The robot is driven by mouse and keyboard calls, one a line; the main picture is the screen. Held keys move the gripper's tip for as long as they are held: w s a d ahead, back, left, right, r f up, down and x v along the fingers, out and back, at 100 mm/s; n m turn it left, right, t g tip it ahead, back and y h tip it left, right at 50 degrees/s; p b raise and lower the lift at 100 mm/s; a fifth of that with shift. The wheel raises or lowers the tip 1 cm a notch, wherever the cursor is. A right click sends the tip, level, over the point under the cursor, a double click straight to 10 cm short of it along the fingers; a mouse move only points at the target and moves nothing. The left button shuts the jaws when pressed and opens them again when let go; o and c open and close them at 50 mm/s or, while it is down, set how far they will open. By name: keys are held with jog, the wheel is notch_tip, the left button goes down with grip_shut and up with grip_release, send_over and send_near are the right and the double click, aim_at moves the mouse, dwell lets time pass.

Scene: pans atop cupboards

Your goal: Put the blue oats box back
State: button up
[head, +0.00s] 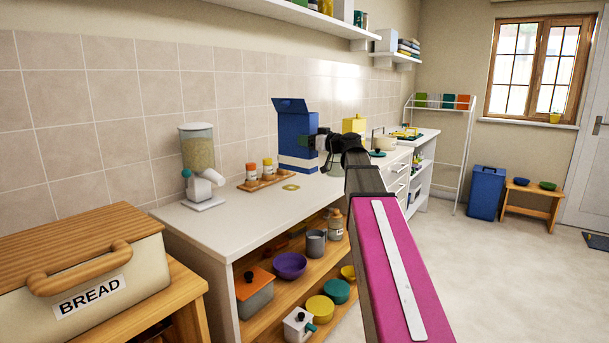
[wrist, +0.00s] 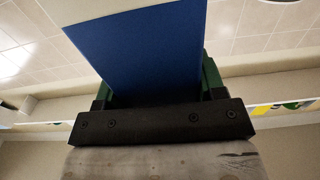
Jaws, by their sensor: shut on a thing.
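The blue oats box (head: 297,130) is upright over the back of the white counter in the head view. It has a pale band near its bottom and its top flap stands open. My gripper (head: 319,143) reaches it from the right side and is shut on it. In the wrist view the blue face of the box (wrist: 150,50) fills the space between my gripper's green-sided fingers (wrist: 157,84). I cannot tell whether the bottom of the box touches the counter.
A cereal dispenser (head: 198,165) and a tray of jars (head: 260,181) stand on the counter (head: 235,215) to the left. A yellow box (head: 354,125) and a pot (head: 383,141) are behind my arm. Wall shelves (head: 310,17) hang above. A bread bin (head: 95,262) is at front left.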

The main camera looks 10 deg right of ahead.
jog(key=w+d+f, duration=0.4)
jog(key=w+f, duration=0.5)
jog(key=f, duration=0.1)
jog(key=shift+w+d+f, duration=0.15)
jog(key=shift+w, duration=0.15)
jog(key=shift+f, duration=0.1)
jog(key=o, duration=1.2)
jog(key=v, duration=1.2)
